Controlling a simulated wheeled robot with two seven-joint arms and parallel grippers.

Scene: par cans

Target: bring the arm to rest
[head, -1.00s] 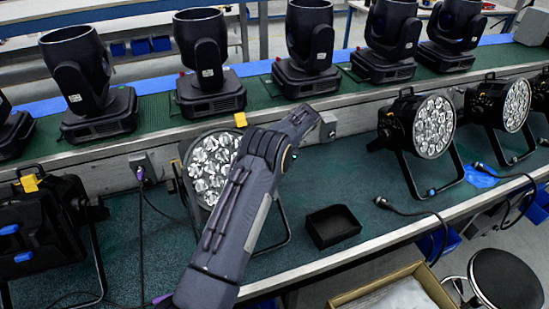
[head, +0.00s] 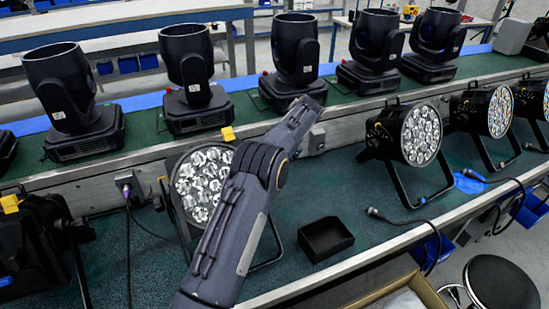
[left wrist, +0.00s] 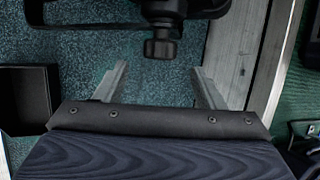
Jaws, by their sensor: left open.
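My left arm (head: 240,205) reaches up from the bottom middle of the head view, across the front of a par can (head: 203,183) with a round multi-lens face. Its far end is over the rail behind the bench; the fingers cannot be made out there. In the left wrist view my left gripper (left wrist: 158,86) is open, its two pale fingers apart with nothing between them. A black knob and bracket (left wrist: 160,42) show just beyond the fingertips. My right gripper is not in view.
A black open tray (head: 326,240) sits on the green bench right of the arm; it also shows in the left wrist view (left wrist: 22,95). More par cans (head: 408,135) stand right and left. Moving-head lights (head: 298,62) line the back shelf. A cable (head: 405,222) lies near the front edge.

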